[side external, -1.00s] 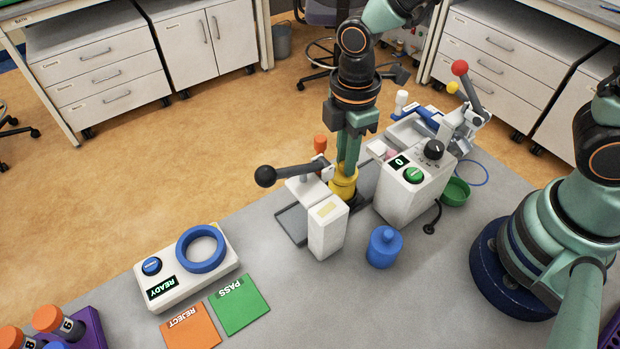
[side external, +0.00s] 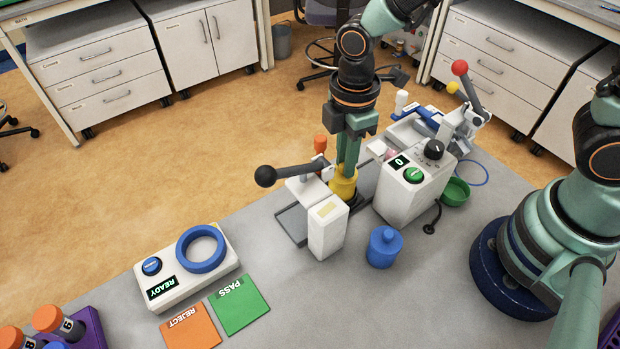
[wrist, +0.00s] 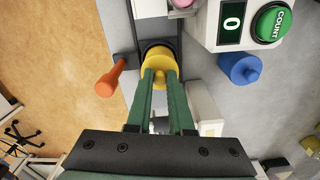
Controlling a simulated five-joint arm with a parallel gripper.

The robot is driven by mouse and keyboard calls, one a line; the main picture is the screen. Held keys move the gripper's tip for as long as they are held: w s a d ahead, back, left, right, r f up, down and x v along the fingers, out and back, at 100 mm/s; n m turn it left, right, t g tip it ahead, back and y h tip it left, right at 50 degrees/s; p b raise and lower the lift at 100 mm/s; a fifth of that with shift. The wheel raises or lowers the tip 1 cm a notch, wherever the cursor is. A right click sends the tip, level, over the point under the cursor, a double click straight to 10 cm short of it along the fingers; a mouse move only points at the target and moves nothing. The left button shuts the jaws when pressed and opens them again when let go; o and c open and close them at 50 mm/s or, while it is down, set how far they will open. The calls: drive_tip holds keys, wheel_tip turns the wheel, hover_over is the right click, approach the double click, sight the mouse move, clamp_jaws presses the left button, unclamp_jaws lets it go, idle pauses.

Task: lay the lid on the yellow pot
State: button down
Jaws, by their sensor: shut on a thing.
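My gripper (side external: 347,168) points down at the yellow pot (side external: 343,190), which stands between the white lever stand and the white counter box. In the wrist view my gripper (wrist: 160,74) has its fingertips closed on a narrow yellow part, which looks like the knob of the lid (wrist: 159,61). The lid looks to be at the top of the pot. Both are yellow, and I cannot tell the seam between them or whether the lid sits flat. My fingers hide part of the pot.
A lever with a black ball (side external: 266,176) reaches left of the pot. The counter box (side external: 408,190) stands close on the right. A blue lidded jar (side external: 384,248) stands in front. An orange handle (wrist: 108,80) is left of the pot in the wrist view.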

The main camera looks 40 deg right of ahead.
idle(0.3)
drive_tip(key=shift+c, duration=1.6)
unclamp_jaws()
drive_tip(key=shift+r, duration=0.15)
drive_tip(key=shift+r, duration=4.1)
drive_tip(key=s+d+r+m+t, duration=0.1)
drive_tip(key=d+r+m+t, duration=0.1)
drive_tip(key=d+r+m, duration=0.2)
drive_tip(key=s+d+r+m+t, duration=0.1)
drive_tip(key=d+r+m+t, duration=0.2)
drive_tip(key=d+m, duration=0.8)
drive_tip(key=shift+d+r+m+t, duration=0.2)
drive_tip(key=shift+r+m+t, duration=0.15)
drive_tip(key=shift+r, duration=0.25)
